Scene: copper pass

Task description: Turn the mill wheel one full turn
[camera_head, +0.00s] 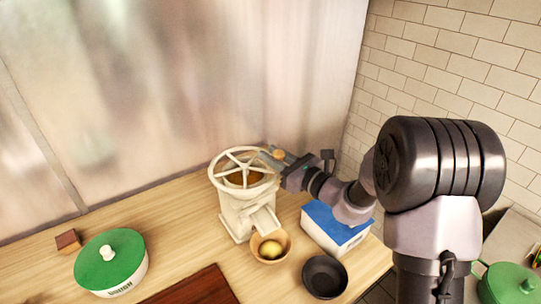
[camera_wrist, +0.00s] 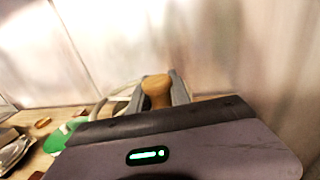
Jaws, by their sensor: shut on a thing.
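A cream mill (camera_head: 236,217) stands on the wooden counter, with a spoked wheel (camera_head: 222,160) on its top and a chute at its front. A small wooden knob (camera_head: 279,153) sits at the wheel's right, far side. My gripper (camera_head: 274,155) reaches in from the right and is shut on this knob. In the wrist view, the knob (camera_wrist: 157,88) stands between the two grey fingers (camera_wrist: 158,92), and part of the wheel's rim (camera_wrist: 100,105) shows to its left. A small wooden bowl (camera_head: 270,256) with something yellowish in it stands below the chute.
A white box with a blue lid (camera_head: 335,224) stands under my arm, right of the mill. A dark bowl (camera_head: 325,277) is in front. A green-lidded pot (camera_head: 110,261) and small brown block (camera_head: 68,240) are at left. A dark brown board (camera_head: 195,287) lies at the front edge.

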